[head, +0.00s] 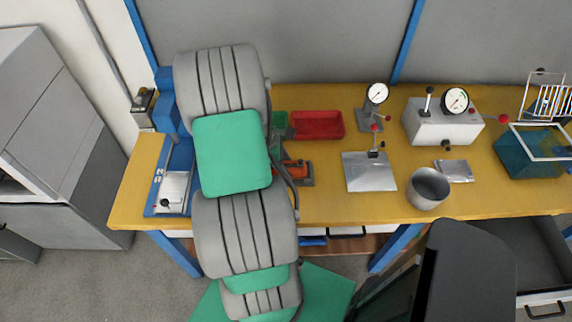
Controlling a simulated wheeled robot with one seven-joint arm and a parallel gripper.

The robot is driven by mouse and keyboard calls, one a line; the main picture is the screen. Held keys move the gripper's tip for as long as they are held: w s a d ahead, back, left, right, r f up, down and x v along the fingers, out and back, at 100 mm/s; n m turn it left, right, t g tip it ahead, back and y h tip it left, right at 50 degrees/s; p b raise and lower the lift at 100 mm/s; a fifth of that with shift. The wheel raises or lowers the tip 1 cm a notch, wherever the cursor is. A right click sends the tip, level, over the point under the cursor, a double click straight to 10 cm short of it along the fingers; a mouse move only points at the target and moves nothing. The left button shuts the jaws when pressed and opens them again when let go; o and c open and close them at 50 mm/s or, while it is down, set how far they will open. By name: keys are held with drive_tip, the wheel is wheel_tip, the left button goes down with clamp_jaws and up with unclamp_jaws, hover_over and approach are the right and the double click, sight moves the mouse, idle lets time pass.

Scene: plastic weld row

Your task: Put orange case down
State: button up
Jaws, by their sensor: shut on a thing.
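An orange thing (296,170), which may be the orange case, shows just right of my arm over the yellow workbench (325,208). My arm hides its left part, and a dark grey piece shows beside it. I cannot tell whether it rests on the bench or is held. My arm reaches up across the left part of the bench. My gripper does not show; the arm's own links hide that area.
A red tray (317,125) lies behind the orange thing, with a green block (278,122) beside it. To the right are a metal plate (369,172), a dial gauge stand (371,117), a metal cup (428,188) and a white gauge box (441,124). A blue-based device (172,190) stands left.

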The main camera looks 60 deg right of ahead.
drive_tip(key=o, duration=1.4)
drive_tip(key=v, duration=1.2)
drive_tip(key=shift+r+b, duration=0.1)
drive_tip(key=shift+b, duration=0.25)
